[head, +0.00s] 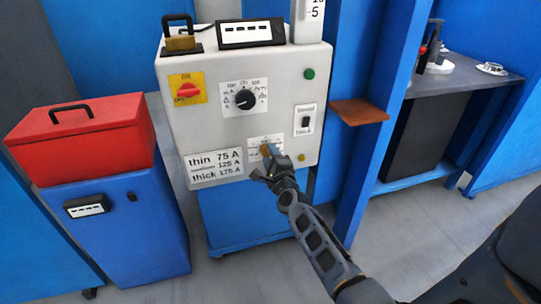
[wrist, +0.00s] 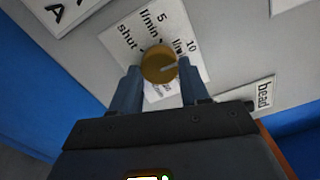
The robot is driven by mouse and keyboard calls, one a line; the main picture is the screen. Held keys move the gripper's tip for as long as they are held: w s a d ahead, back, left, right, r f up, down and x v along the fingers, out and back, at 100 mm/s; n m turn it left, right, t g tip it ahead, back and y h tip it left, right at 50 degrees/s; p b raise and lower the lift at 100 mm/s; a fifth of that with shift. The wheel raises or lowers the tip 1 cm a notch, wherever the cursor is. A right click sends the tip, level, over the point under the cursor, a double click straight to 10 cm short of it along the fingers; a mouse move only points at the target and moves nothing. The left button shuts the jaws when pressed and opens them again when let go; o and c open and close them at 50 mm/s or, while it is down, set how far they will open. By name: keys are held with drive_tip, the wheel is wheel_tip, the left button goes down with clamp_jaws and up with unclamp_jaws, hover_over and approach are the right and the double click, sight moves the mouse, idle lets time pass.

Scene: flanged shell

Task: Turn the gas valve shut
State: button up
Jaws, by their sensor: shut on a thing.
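The gas valve is a round brass knob (wrist: 158,65) on a white dial plate (wrist: 190,22) marked "shut", "5" and "10" l/min.
Above the valve are a black selector dial (head: 244,99), a red switch (head: 188,90) and a black rocker switch (head: 305,122). A red toolbox (head: 80,135) stands on a blue cabinet at left. A brown shelf (head: 359,111) juts out at right.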

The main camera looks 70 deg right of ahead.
drive_tip(key=n+p, duration=0.1)
drive_tip(key=n, duration=0.5)
drive_tip(key=shift+p, duration=0.3)
drive_tip(key=n+p, duration=0.2)
drive_tip(key=n, duration=0.4)
drive_tip(key=shift+r, duration=0.1)
drive_tip(key=n+p, duration=0.2)
drive_tip(key=n, duration=0.4)
drive_tip(key=shift+a+p, duration=0.1)
drive_tip(key=shift+p, duration=0.3)
drive_tip(key=n+p, duration=0.2)
drive_tip(key=n, duration=0.4)
drive_tip(key=o, duration=1.1)
drive_tip(key=shift+c, duration=0.2)
